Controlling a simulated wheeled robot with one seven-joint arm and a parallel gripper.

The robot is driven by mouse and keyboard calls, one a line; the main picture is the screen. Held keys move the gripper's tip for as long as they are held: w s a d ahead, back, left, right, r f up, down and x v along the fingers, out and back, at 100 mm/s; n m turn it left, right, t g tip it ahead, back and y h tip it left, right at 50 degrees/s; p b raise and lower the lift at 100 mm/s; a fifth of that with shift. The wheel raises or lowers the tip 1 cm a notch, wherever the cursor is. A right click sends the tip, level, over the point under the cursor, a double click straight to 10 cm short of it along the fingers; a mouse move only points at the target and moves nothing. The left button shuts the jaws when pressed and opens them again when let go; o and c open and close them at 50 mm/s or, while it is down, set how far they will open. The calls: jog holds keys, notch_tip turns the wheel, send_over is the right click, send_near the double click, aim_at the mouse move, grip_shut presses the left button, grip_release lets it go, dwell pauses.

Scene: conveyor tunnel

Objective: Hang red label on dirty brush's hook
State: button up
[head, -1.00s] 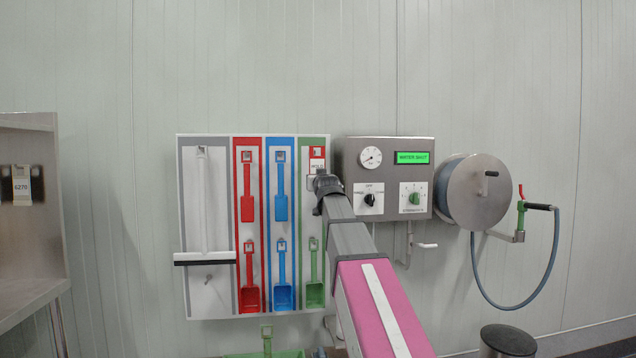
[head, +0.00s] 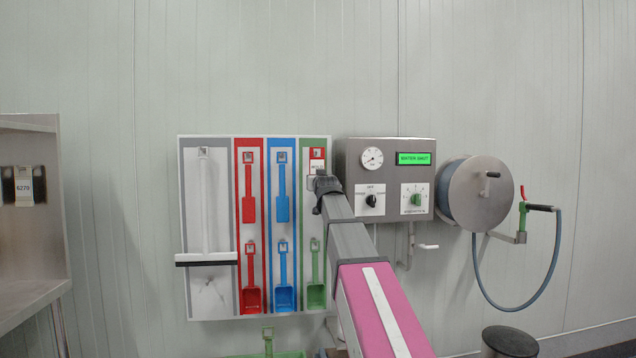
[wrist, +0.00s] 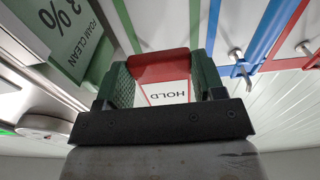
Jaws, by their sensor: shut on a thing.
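The red label (wrist: 163,72), with a white field reading HOLD, sits between the green finger pads of my gripper (wrist: 165,80) in the wrist view. My gripper is shut on it. In the head view the label (head: 317,154) shows as a red and white patch at the top of the board's green-edged right column, just above my gripper (head: 317,180). That column's upper place shows no green tool. The hook there is hidden by the label and gripper, so I cannot tell whether they touch. A green brush (head: 268,340) stands in the green crate at the bottom.
The tool board (head: 190,300) carries red (head: 249,200) and blue (head: 281,200) tools, scoops and a white squeegee (head: 205,200). A steel control box (head: 400,160) is close on the right, then a hose reel (head: 480,195). A steel shelf (head: 35,285) stands left.

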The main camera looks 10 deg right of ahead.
jog(key=shift+w, duration=0.15)
jog(key=shift+w, duration=2.65)
jog(key=shift+f, duration=0.9)
jog(key=o, duration=1.3)
jog(key=shift+o, duration=0.2)
jog(key=shift+s, duration=0.1)
jog(key=s, duration=1)
jog(key=shift+s+f, duration=0.25)
jog(key=shift+s, duration=0.1)
